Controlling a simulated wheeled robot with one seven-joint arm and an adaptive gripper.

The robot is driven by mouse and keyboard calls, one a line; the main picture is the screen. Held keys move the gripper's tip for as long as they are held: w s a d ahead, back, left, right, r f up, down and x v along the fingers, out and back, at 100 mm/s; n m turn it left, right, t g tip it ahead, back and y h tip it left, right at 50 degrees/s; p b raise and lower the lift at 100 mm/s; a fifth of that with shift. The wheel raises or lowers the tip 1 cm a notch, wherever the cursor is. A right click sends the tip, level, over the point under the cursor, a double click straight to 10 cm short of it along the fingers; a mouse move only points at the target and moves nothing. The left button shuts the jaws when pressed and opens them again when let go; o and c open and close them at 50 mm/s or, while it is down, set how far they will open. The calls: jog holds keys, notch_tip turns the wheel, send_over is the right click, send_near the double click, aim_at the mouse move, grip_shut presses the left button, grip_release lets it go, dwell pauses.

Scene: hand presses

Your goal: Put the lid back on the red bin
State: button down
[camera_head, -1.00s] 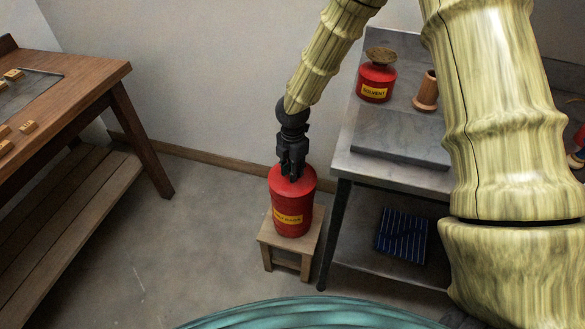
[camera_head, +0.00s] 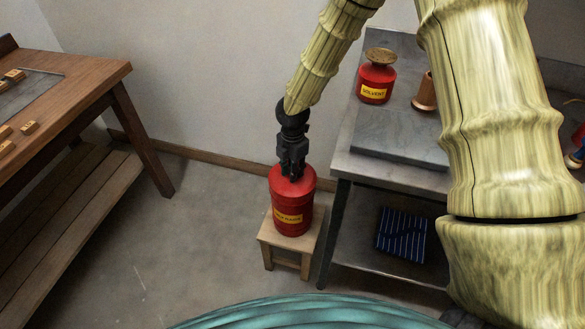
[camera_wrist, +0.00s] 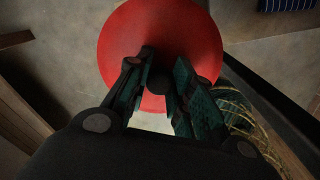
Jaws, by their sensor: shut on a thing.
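The red bin (camera_head: 292,212) with a yellow label stands upright on a small wooden stool in the head view. Its round red lid (camera_head: 279,176) is at the top of the bin. My gripper (camera_head: 291,177) points down at the lid's middle and is shut on its dark knob, which also shows in the wrist view (camera_wrist: 158,84). In the wrist view the red lid (camera_wrist: 190,35) fills the area beyond the fingers. The lid looks in line with the bin; I cannot tell if it is fully seated.
The wooden stool (camera_head: 284,247) stands on open floor. A grey metal table (camera_head: 352,170) is close on its right, with a red solvent can (camera_head: 376,78), a wooden cup (camera_head: 425,95) and a folded striped cloth (camera_head: 402,233) on its lower shelf. A wooden bench (camera_head: 105,80) is at left.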

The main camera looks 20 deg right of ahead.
dwell(0.4)
jog(key=c, duration=1.2)
grip_release()
jog(key=shift+o, duration=0.2)
jog(key=o, duration=0.5)
jog(key=shift+r+p, duration=3.5)
jog(key=shift+r, duration=0.05)
grip_shut()
